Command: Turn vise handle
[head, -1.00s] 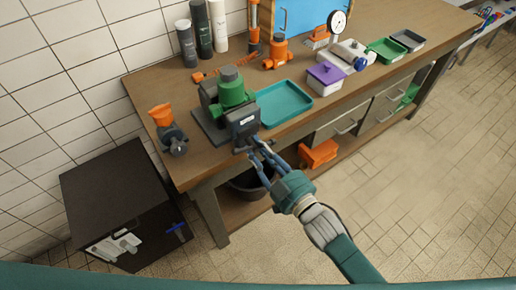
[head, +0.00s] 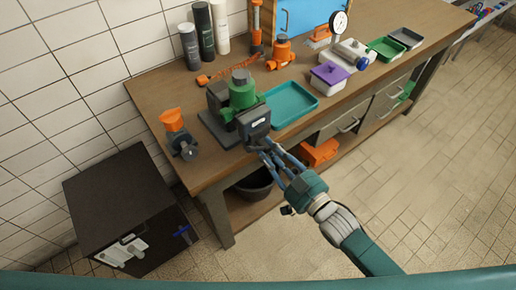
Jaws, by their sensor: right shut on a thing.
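The vise (head: 254,122) stands on the near edge of the wooden workbench, with a dark jaw block facing the front. A green rounded part (head: 242,92) with a grey top sits in or just behind it. My right gripper (head: 262,148) reaches up from the lower right to the vise's front, just below the jaw block. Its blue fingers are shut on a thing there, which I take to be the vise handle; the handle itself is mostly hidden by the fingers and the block. My left gripper is not in view.
A teal tray (head: 290,105) lies right of the vise. An orange-topped device (head: 181,142) stands left at the bench edge. A dark cabinet (head: 125,190) is on the floor at left. A black bucket (head: 254,184) is under the bench. The floor at right is clear.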

